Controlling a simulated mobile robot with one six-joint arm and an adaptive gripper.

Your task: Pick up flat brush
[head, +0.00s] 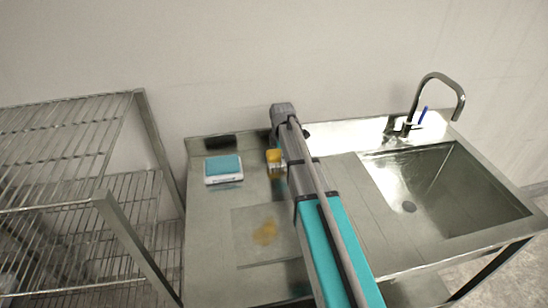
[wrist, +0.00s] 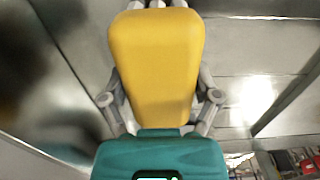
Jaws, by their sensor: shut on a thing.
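The flat brush shows in the wrist view as a broad yellow body (wrist: 156,65) that fills the middle of the picture, close to the camera. My gripper (wrist: 158,5) is shut on it, with grey finger links on both sides and the tips at the top edge, mostly hidden by the yellow body. In the head view, a small yellow part (head: 274,156) shows just left of my arm, over the steel counter. My arm hides most of the gripper there. I cannot tell how far the brush is from the counter.
The steel counter (head: 215,215) holds a teal-topped white scale-like device (head: 224,181) and a flat clear sheet with a yellow-brown stain (head: 265,232). A sink (head: 440,190) with a tap (head: 458,100) lies right. A wire rack (head: 120,190) stands left, and a wall is behind.

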